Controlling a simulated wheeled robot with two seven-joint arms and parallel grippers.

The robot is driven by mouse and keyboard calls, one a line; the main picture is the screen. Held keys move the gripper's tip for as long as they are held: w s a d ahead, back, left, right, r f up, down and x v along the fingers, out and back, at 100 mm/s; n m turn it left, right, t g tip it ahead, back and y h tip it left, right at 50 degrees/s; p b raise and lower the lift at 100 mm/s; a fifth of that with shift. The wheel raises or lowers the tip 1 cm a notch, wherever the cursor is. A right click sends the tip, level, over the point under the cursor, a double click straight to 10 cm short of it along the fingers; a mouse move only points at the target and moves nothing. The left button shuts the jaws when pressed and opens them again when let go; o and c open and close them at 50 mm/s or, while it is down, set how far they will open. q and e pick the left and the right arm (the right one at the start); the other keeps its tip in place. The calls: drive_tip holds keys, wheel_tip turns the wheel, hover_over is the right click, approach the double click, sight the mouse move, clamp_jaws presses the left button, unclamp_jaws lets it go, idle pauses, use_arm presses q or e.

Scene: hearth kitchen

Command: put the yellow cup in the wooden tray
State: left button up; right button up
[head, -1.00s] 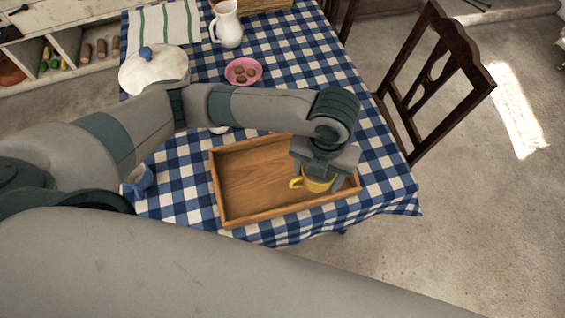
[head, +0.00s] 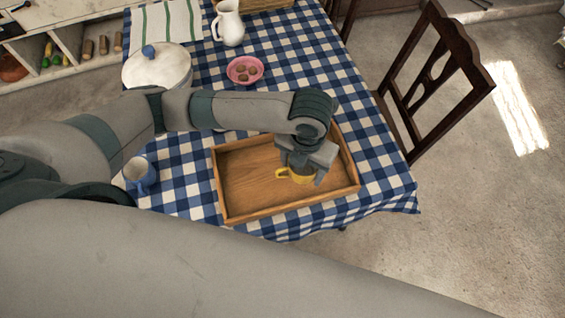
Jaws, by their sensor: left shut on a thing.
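The yellow cup (head: 288,176) is between the fingers of my left gripper (head: 303,172), which is shut on it. The gripper and cup are over the middle right of the wooden tray (head: 243,188), inside its rim as seen from above. The gripper hides most of the cup, and I cannot tell whether its base touches the tray floor. The tray lies on the checked cloth near the table's front end, and nothing else shows in it. My right gripper is not in view.
A blue mug (head: 140,174) stands left of the tray. A pink bowl (head: 245,71) with small brown things, a lidded white pot (head: 157,68) and a white pitcher (head: 229,24) stand behind. A wooden chair (head: 432,85) is at the right.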

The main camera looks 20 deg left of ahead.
use_arm(q)
drive_tip(key=w+a+f, duration=0.1)
drive_tip(key=a, duration=0.1)
drive_tip(key=w+a+f+p, duration=0.1)
drive_tip(key=a, duration=0.1)
drive_tip(key=a+f, duration=0.2)
drive_tip(key=shift+w+p, duration=0.35)
drive_tip(key=shift+w, duration=0.05)
drive_tip(key=shift+f, duration=0.25)
wheel_tip(320, 180, down, 3)
drive_tip(key=shift+r+p, duration=0.1)
drive_tip(key=shift+p, duration=0.7)
drive_tip(key=shift+f, duration=0.35)
drive_tip(key=o, duration=1.2)
drive_tip(key=shift+f, duration=0.1)
drive_tip(key=shift+c, duration=0.2)
